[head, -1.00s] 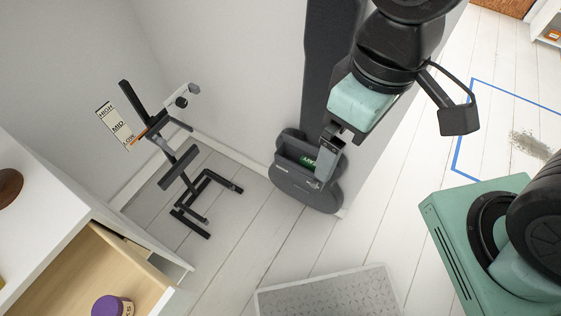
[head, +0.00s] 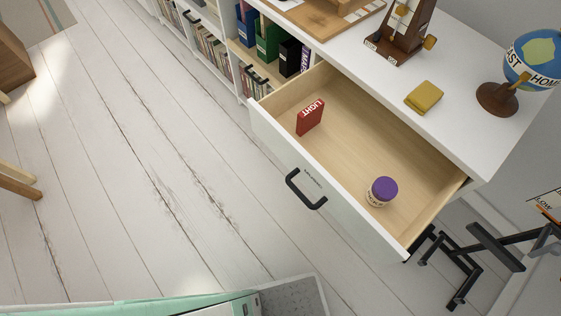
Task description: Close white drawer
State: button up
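The white drawer (head: 345,208) is pulled well out of the white desk unit. Its front has a black bar handle (head: 306,189) and faces the open floor at lower left. Inside the drawer stand a red box marked LIGHT (head: 310,117) and a small jar with a purple lid (head: 382,191). My gripper is not in the current head view. Nothing is seen touching the drawer or its handle.
White plank floor (head: 150,170) before the drawer is clear. Shelves with books and binders (head: 268,42) adjoin at upper left. A black stand (head: 480,250) is at lower right.

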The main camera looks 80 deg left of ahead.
aim_at(356, 140)
jog(key=u, duration=1.8)
jog(key=k+l+u, duration=0.15)
jog(key=l, duration=0.25)
jog(key=k+l+u, duration=0.15)
jog(key=k+l, duration=0.1)
jog(key=l, duration=0.1)
